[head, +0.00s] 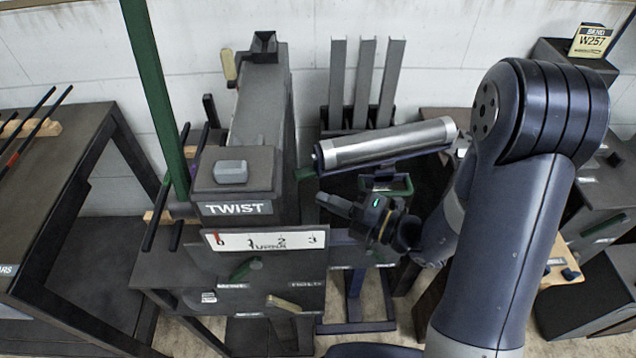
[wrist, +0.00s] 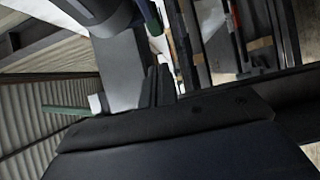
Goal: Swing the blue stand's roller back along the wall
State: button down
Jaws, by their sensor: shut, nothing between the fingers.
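The silver roller (head: 390,143) lies nearly level in the head view, its left end beside the TWIST machine and its right end near my arm. The left end sits slightly lower in the picture. The blue stand's foot (head: 356,326) shows on the floor below; its upper part is largely hidden behind my gripper. A green-edged bracket (head: 387,186) is under the roller. My gripper (head: 323,201) is shut and empty, in front of and below the roller's left half, pointing left. In the wrist view the fingers (wrist: 157,88) are close together; I cannot make out the roller there.
The TWIST machine (head: 235,182) with its numbered scale stands close to the left of my gripper. A green post (head: 158,100) rises farther left. Grey upright channels (head: 365,80) stand behind the roller against the white wall (head: 430,45). A dark bench (head: 60,150) is at far left.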

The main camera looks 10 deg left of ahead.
aim_at(313, 174)
jog(key=shift+w+a, duration=0.85)
jog(key=shift+w, duration=0.15)
jog(key=shift+w+a, duration=0.8)
jog(key=shift+w, duration=0.2)
jog(key=shift+w+a+r+p, duration=0.1)
jog(key=shift+w+a+p, duration=0.1)
jog(key=shift+p, duration=0.25)
jog(key=shift+w+a+m+t+h+p, duration=0.15)
jog(key=shift+w+a+m+t+p, duration=0.1)
jog(key=shift+w+a+t, duration=0.3)
jog(key=shift+w+a+m+t+h+p, duration=0.15)
jog(key=shift+w+a+m+t, duration=0.15)
jog(key=shift+w, duration=0.3)
jog(key=shift+w+a, duration=0.3)
jog(key=shift+w, duration=0.4)
